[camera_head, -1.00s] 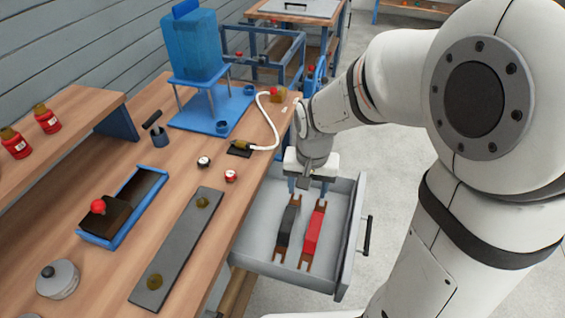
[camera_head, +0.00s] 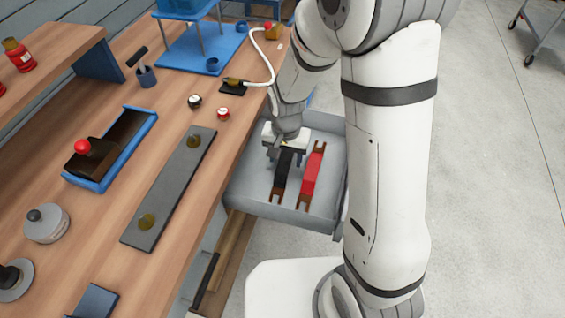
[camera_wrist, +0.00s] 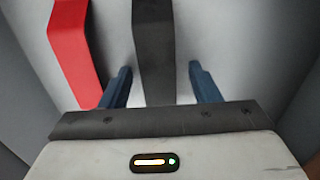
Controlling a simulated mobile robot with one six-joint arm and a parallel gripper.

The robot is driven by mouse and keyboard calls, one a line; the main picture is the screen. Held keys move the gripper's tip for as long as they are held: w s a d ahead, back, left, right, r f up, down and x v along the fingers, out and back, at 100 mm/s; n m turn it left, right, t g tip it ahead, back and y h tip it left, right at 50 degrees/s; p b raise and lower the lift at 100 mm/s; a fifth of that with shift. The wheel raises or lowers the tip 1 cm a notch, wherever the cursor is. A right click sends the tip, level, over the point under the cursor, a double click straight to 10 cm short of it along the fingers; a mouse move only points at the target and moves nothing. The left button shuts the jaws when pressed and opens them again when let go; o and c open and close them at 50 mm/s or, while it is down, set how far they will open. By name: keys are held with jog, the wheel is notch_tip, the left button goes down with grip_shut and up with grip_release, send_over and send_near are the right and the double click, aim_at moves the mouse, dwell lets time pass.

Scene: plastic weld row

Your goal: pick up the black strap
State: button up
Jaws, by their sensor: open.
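The black strap (camera_head: 283,172) lies in the open grey drawer (camera_head: 246,194), with copper-coloured ends. The red strap (camera_head: 312,172) lies beside it on the right in the head view. My gripper (camera_head: 281,157) is over the far end of the black strap, pointing down. In the wrist view my gripper (camera_wrist: 160,80) has its two blue fingers apart, one on each side of the black strap (camera_wrist: 153,45). The red strap (camera_wrist: 70,45) lies outside the fingers, to the left. I cannot tell how far the fingertips are above the drawer floor.
The drawer walls stand close around the straps. The wooden bench (camera_head: 160,215) is to the left, with a grey plate (camera_head: 170,190), a blue tray (camera_head: 130,150) and two small round pieces near its edge. A white hose (camera_head: 272,65) curves near my arm.

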jog(key=shift+c, duration=0.5)
jog(key=c, duration=1)
